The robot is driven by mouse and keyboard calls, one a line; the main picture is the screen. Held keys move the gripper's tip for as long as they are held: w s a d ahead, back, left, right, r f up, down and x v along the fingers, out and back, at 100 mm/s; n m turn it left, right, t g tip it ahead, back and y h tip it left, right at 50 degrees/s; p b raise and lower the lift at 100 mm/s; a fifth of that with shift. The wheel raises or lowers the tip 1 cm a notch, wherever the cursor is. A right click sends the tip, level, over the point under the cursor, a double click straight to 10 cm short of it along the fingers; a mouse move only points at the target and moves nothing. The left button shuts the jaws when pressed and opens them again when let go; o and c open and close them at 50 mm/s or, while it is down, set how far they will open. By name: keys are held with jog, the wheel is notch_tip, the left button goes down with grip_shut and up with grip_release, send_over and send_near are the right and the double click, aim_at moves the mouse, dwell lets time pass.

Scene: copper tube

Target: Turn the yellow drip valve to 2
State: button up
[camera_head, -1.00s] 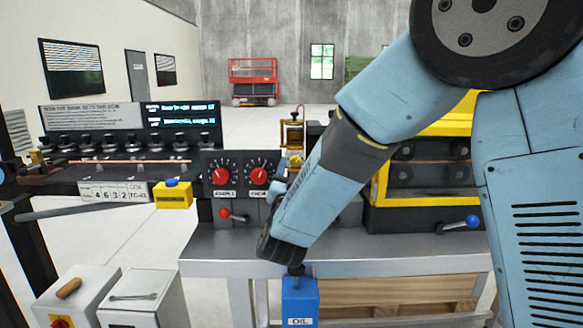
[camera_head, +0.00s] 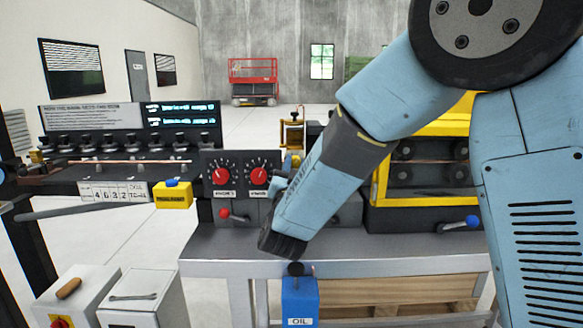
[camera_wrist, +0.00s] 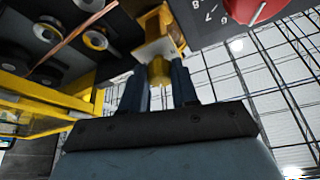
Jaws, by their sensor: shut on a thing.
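In the wrist view, my gripper (camera_wrist: 160,86) points up the picture with its two dark fingers on either side of the yellow drip valve (camera_wrist: 159,71), a short round yellow knob. The fingers are shut on it. Above the knob is a pale block with a yellow frame (camera_wrist: 154,28). No number scale for the valve can be read. In the head view, the brass-coloured oiler (camera_head: 291,133) stands behind the bench controls, and my arm hides most of the valve and the gripper.
A panel with two red dials (camera_head: 239,175) stands left of my arm, close by the gripper in the wrist view. A yellow-framed roller machine (camera_head: 420,160) is on the right. A blue oil can (camera_head: 299,300) stands below my arm. A copper tube (camera_head: 130,161) lies at left.

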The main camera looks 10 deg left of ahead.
grip_shut()
jog(key=shift+n, duration=0.3)
jog(key=o, duration=0.9)
grip_release()
jog(key=v, duration=1.4)
jog(key=shift+w+f, duration=0.15)
jog(key=shift+f, duration=0.05)
jog(key=shift+d, duration=0.15)
